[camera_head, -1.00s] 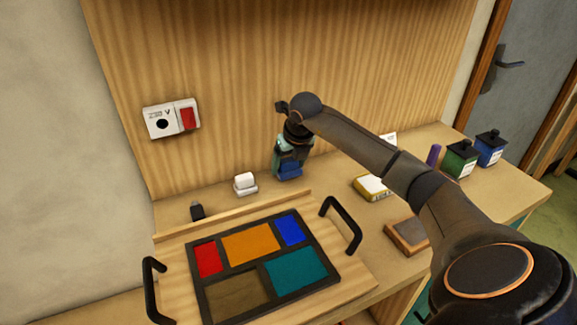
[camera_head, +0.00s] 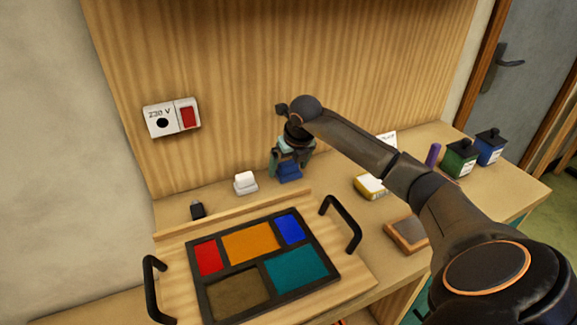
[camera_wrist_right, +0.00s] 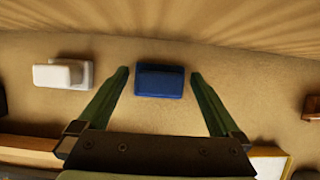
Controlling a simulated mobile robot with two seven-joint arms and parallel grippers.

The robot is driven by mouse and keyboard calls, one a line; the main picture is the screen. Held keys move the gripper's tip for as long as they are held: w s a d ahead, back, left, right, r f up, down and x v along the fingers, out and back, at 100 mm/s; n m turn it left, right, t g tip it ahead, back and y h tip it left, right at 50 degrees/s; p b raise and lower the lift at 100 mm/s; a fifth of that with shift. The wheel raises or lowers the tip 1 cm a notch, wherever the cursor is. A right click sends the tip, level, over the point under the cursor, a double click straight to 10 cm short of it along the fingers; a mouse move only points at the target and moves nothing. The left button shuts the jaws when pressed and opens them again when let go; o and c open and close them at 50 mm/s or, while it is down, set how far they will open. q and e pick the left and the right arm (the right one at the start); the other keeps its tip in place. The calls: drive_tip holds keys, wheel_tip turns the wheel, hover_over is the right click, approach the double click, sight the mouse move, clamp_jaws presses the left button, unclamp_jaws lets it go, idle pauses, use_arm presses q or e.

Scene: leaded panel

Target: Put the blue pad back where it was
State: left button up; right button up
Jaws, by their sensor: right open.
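The blue pad (camera_head: 290,172) rests on the bench top near the back panel. It has a block-like grip on a wider base, and it also shows in the right wrist view (camera_wrist_right: 160,83). My right gripper (camera_head: 287,174) is over it, pointing down. In the right wrist view the right gripper (camera_wrist_right: 160,75) is open, with one finger on each side of the pad and a gap on both sides. My left gripper is not in view.
A white pad (camera_head: 245,183) stands left of the blue one. In front lies the leaded panel (camera_head: 262,262) on a board with black handles (camera_head: 345,225). A yellow-white box (camera_head: 371,187), a wooden-framed block (camera_head: 408,235) and dark bottles (camera_head: 460,158) stand to the right.

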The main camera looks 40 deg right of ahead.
drive_tip(key=v, duration=1.1)
drive_tip(key=shift+r, duration=0.35)
